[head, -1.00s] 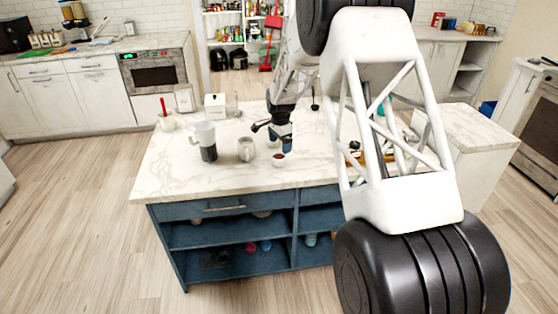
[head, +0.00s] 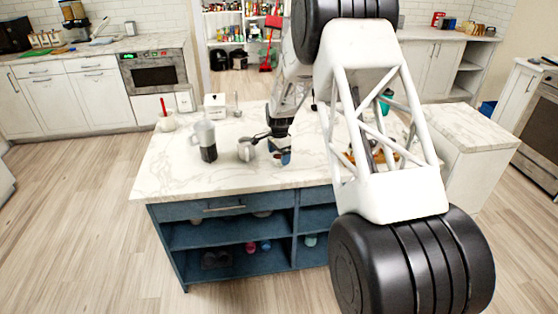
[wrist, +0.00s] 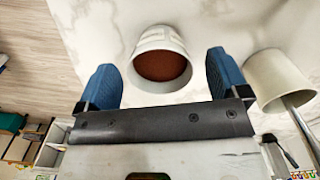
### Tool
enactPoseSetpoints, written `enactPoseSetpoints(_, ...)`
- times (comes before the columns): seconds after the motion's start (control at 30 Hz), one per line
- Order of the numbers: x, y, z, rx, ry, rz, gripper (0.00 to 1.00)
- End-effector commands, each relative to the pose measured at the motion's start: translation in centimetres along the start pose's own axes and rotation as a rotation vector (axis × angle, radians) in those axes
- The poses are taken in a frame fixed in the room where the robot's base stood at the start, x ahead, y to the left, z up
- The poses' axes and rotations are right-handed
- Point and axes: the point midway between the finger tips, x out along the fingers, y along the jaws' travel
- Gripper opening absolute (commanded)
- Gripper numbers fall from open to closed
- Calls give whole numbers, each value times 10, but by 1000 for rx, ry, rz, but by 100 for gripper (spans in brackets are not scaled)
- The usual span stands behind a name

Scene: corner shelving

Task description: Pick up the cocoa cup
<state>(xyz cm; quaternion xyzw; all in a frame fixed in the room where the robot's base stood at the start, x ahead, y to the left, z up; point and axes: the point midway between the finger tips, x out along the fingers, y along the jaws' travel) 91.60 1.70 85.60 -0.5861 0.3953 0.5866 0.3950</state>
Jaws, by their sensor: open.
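The cocoa cup (wrist: 145,48) is a small white cup with brown contents, upright on the marble counter. In the wrist view it sits between and just beyond the two blue fingertips of my gripper (wrist: 161,62), with counter showing between the cup and each finger. In the head view my gripper (head: 280,155) is low over the island at the cup's place and hides most of the cup. My gripper is open and holds nothing.
A clear pitcher with dark contents (head: 208,152) is farther left. In the wrist view, a white vessel with a metal rod (wrist: 275,78) is near the right finger. The counter's front left is clear.

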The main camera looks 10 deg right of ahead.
Motion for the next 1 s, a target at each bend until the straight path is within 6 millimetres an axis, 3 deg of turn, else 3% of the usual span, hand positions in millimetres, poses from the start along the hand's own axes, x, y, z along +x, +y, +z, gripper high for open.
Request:
enactPoseSetpoints(0.17,9,0,0,0,0,-1,93)
enactPoseSetpoints(0.7,9,0,0,0,0,-1,91)
enactPoseSetpoints(1.0,9,0,0,0,0,-1,45)
